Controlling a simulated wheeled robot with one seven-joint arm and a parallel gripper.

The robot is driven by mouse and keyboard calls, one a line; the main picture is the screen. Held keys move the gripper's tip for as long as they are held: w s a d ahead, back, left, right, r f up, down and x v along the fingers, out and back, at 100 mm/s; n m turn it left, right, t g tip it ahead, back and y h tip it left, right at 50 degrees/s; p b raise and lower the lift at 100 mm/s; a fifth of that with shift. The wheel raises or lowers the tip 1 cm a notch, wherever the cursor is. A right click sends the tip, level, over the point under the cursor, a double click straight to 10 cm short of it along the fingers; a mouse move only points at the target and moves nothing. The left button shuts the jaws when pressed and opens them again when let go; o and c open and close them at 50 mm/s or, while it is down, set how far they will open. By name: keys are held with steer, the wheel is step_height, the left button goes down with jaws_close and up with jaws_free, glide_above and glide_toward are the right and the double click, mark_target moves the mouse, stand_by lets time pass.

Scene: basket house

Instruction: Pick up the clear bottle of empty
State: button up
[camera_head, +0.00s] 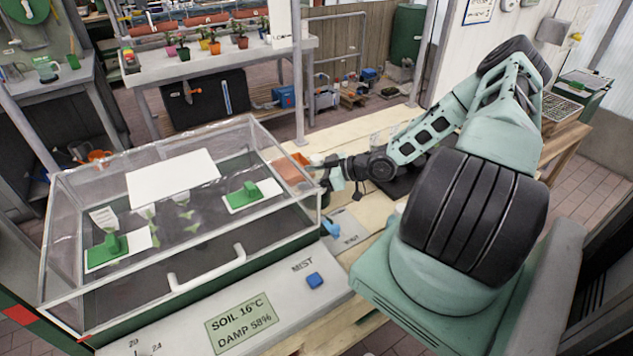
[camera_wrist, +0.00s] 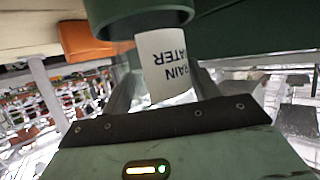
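My gripper (camera_head: 330,170) is at the right end of the clear-walled box, low over the wooden bench. In the wrist view, a white label reading "RAIN WATER" (camera_wrist: 168,65), upside down, sits between my finger sides, below a dark green round body (camera_wrist: 135,14). Whether my fingers touch that labelled thing cannot be told. A see-through shape (camera_head: 385,135) shows behind my forearm; it is too small and too covered to name as the clear bottle.
The clear-walled box (camera_head: 75,262) fills the left front. An orange block-like thing (camera_head: 292,168) is beside my gripper, and it shows in the wrist view (camera_wrist: 85,38). A blue-handled thing (camera_head: 331,228) lies nearby. A potted-plant bench (camera_head: 160,68) stands behind.

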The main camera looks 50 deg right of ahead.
steer(key=c, duration=0.5)
